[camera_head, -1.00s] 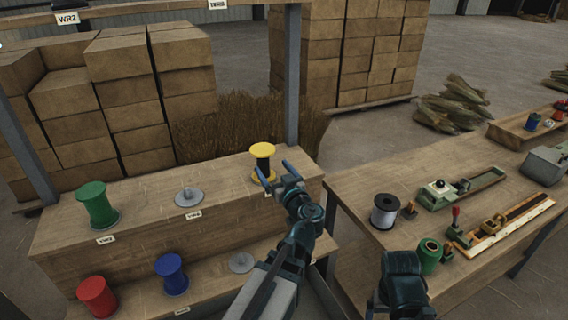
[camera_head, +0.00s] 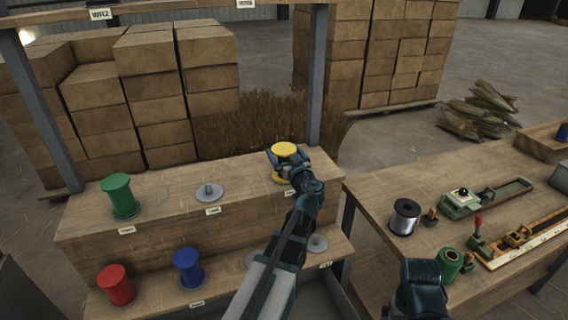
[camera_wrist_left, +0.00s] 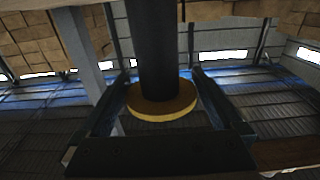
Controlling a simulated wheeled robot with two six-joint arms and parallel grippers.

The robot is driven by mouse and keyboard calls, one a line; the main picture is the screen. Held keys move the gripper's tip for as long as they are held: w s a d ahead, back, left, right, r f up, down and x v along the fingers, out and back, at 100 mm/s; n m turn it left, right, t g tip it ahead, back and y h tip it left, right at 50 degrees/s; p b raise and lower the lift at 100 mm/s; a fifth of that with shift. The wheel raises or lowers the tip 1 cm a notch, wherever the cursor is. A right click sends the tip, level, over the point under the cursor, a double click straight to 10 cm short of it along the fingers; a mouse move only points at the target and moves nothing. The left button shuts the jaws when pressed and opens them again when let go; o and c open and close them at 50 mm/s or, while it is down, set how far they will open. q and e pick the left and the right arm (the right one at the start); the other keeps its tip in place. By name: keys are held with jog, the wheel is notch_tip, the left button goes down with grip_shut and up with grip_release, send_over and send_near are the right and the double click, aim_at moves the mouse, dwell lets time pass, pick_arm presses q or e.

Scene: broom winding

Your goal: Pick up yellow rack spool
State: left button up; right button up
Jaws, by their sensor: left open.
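The yellow spool (camera_head: 285,149) stands upright on the upper shelf of the wooden rack, with a yellow top flange and a dark core. My left gripper (camera_head: 286,158) is at the spool, with its jaws open on either side of it. In the left wrist view the dark core (camera_wrist_left: 158,50) and a yellow flange (camera_wrist_left: 163,112) sit between the two spread fingers (camera_wrist_left: 163,85). I see no clear grip on the core. The gripper hides part of the spool's lower half. Only a dark part of my right arm shows at the bottom right; its gripper is out of view.
A green spool (camera_head: 119,197) and an empty grey holder (camera_head: 209,192) share the upper shelf. Red (camera_head: 115,285) and blue (camera_head: 188,268) spools stand below. A rack post (camera_head: 316,80) rises close behind the yellow spool. The workbench (camera_head: 380,190) at right holds a wire spool (camera_head: 405,217) and tools.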

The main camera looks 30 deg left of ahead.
aim_at(282, 149)
pick_arm(q)
jog(key=x, duration=0.3)
jog(key=c, duration=1.2)
jog(key=shift+o, duration=0.2)
jog(key=shift+r, duration=0.1)
pick_arm(e)
jog(key=shift+r, duration=0.15)
